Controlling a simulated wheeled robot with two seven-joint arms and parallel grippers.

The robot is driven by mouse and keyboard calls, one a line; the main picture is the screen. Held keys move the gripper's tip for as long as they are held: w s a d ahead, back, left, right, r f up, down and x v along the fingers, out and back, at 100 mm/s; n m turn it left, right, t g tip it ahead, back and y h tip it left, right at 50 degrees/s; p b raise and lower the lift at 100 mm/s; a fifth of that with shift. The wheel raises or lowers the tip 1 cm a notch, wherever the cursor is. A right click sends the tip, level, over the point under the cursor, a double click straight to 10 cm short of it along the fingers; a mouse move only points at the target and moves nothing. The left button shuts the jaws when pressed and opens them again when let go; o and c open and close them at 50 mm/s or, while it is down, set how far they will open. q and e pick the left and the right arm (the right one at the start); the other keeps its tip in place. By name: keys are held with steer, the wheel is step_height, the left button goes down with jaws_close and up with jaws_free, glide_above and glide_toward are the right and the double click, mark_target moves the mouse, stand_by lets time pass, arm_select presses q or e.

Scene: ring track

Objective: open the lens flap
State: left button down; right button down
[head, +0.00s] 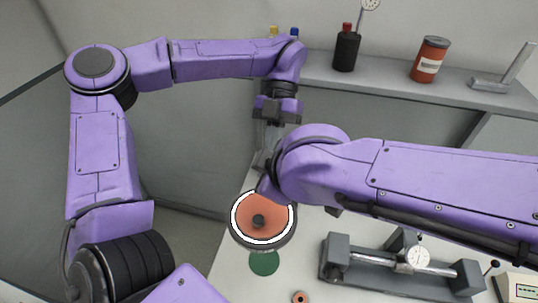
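A round orange-brown disc (275,211) with a white ring around it, a dark rim and a dark central knob (258,221) is at the table's left edge. It may be the part with the lens flap, but I cannot make out a separate flap or hinge. My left gripper (268,150) points down above and behind the disc, apart from it. Its fingertips are partly hidden by my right arm, so its opening is unclear. My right arm reaches in from the right, and its wrist overlaps the disc's upper edge in the picture. My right gripper is hidden behind it.
A green disc (264,263) lies in front of the orange one. A grey fixture with a dial gauge (412,258) stands to the right, and a small orange ring (300,297) lies at the front. A back shelf (390,84) holds a red can (429,62) and a dark bottle (346,52).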

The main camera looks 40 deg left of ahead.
stand_by(0.4)
arm_select(q)
steer(key=c, duration=0.9)
jaws_free()
steer(key=shift+c, duration=0.2)
step_height(320, 180, up, 8)
steer(key=b, duration=0.2)
arm_select(e)
steer(key=v, duration=1)
steer(key=shift+s+d+r, duration=0.2)
steer(key=shift+d+r, duration=0.05)
steer(key=shift+a, duration=0.1)
arm_select(q)
steer(key=shift+w, duration=0.1)
arm_select(e)
steer(key=shift+w+f, duration=0.1)
